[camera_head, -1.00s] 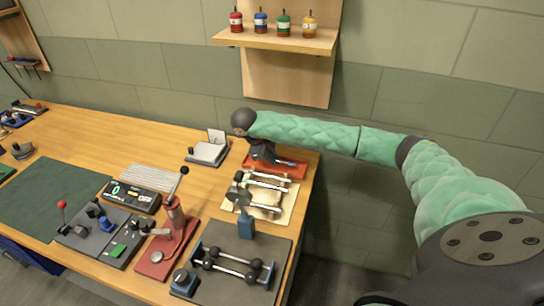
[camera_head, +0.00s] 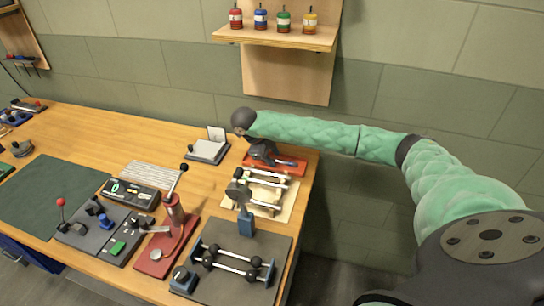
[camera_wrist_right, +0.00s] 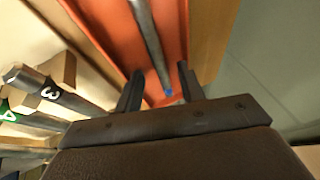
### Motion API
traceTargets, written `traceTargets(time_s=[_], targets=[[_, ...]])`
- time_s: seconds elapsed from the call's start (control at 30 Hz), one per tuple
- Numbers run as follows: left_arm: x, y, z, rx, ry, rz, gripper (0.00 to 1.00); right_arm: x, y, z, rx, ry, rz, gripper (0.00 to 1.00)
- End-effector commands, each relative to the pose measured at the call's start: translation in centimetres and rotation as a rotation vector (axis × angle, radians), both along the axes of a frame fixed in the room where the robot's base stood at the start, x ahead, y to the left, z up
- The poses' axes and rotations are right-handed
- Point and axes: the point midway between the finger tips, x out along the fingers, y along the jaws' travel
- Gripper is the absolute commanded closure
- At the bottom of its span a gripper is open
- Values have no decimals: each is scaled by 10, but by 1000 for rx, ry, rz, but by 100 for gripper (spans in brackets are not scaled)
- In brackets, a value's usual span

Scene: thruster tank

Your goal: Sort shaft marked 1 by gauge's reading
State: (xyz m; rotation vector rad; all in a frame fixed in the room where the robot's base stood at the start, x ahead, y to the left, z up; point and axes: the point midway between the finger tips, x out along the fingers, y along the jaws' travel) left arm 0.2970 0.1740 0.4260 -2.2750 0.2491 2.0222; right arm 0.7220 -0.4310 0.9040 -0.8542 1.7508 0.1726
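My right gripper (camera_head: 264,158) is low over a red tray (camera_head: 291,167) at the back right of the bench. In the wrist view the tray (camera_wrist_right: 108,32) holds a grey shaft (camera_wrist_right: 150,40) with a blue tip. The shaft lies between my open fingers (camera_wrist_right: 160,90), with gaps beside it; no mark is readable on it. A dial gauge (camera_head: 238,192) on a blue post stands at a dark plate (camera_head: 215,291). My left gripper is out of view.
A wooden rack beside the tray holds shafts marked 3 (camera_wrist_right: 46,90) and 4 (camera_wrist_right: 12,115). A green mat (camera_head: 45,195) is clear.

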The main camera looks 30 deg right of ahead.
Motion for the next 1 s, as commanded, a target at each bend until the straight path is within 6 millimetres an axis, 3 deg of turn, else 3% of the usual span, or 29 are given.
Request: traceTargets(time_s=[0.27,0.37,0.5,1.0], targets=[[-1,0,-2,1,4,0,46,1,2,2,0,0,1,61],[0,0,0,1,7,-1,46,2,6,9,1,0,1,61],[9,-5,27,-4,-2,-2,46,4,14,25,0,-1,2,61],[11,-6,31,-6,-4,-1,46,9,32,62,0,-2,0,61]])
